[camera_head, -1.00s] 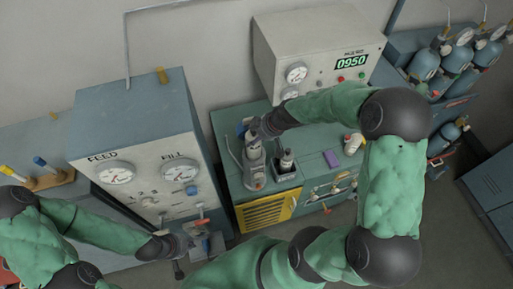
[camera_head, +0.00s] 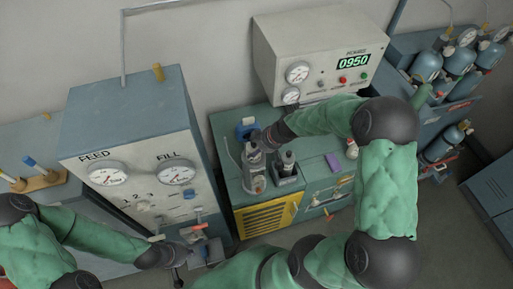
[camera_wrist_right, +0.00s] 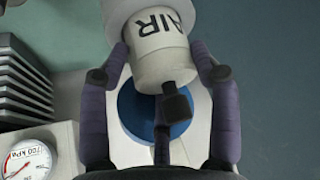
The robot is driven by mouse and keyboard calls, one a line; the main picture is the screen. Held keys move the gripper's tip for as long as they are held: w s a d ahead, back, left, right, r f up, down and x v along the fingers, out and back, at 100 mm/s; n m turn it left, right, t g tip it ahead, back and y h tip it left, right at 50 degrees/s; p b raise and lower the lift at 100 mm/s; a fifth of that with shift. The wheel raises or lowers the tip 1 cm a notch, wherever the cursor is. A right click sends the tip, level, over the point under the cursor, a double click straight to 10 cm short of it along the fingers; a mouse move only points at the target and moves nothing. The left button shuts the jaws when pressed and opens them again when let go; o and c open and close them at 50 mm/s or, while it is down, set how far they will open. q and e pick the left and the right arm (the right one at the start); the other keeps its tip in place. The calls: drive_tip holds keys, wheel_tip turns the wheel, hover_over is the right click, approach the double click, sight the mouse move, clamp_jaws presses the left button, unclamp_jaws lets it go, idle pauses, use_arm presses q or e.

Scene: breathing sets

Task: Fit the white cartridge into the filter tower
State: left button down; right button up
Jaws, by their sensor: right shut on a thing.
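My right gripper (camera_head: 264,140) is at the top of the grey filter tower (camera_head: 254,174), on the left part of the green bench. In the right wrist view its fingers are closed around a white cylinder marked "AIR" (camera_wrist_right: 152,42), which I take to be the white cartridge. Its wider white end runs out of that view at the top. The gripper hides the join with the tower, so I cannot tell how deep the cartridge sits. My left gripper (camera_head: 180,254) is low at the left, near a small bench fixture; its fingers are too small to read.
The grey FEED/FILL panel (camera_head: 135,178) rises at left, and a cream console (camera_head: 318,60) stands behind. Blue cylinders (camera_head: 425,66) are at right.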

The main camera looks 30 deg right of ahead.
drive_tip(key=shift+f+b, duration=0.3)
drive_tip(key=shift+b, duration=0.05)
drive_tip(key=shift+f+b, duration=0.3)
drive_tip(key=shift+b, duration=0.25)
drive_tip(key=o, duration=1.4)
drive_tip(key=shift+r+p, duration=0.6)
drive_tip(key=shift+p, duration=0.3)
drive_tip(key=v, duration=1.2)
drive_tip(key=shift+b, duration=0.35)
